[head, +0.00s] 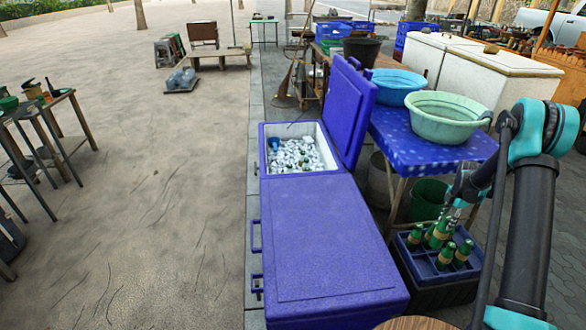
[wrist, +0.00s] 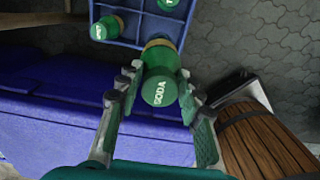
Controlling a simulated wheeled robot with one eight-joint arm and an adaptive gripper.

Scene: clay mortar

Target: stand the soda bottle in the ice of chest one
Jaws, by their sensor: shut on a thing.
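A green soda bottle, its round top marked SODA, stands between the fingers of my gripper (wrist: 159,82) in the wrist view (wrist: 158,91). The fingers are shut on it from both sides. In the head view my gripper (head: 462,190) is over the dark blue bottle crate (head: 432,279) at the right. Several green bottles with tan bands stand in that crate. The far blue chest (head: 263,182) has its lid (head: 350,110) raised and holds white ice (head: 298,155). I see no number on it. The held bottle's lower part is hidden in the wrist view.
A closed blue chest (head: 320,240) stands nearer, joining the open one. A table with a blue cloth (head: 430,152) bears a green basin (head: 447,117) and a blue basin (head: 398,84), between the crate and the raised lid. A blue object (head: 274,144) lies in the ice.

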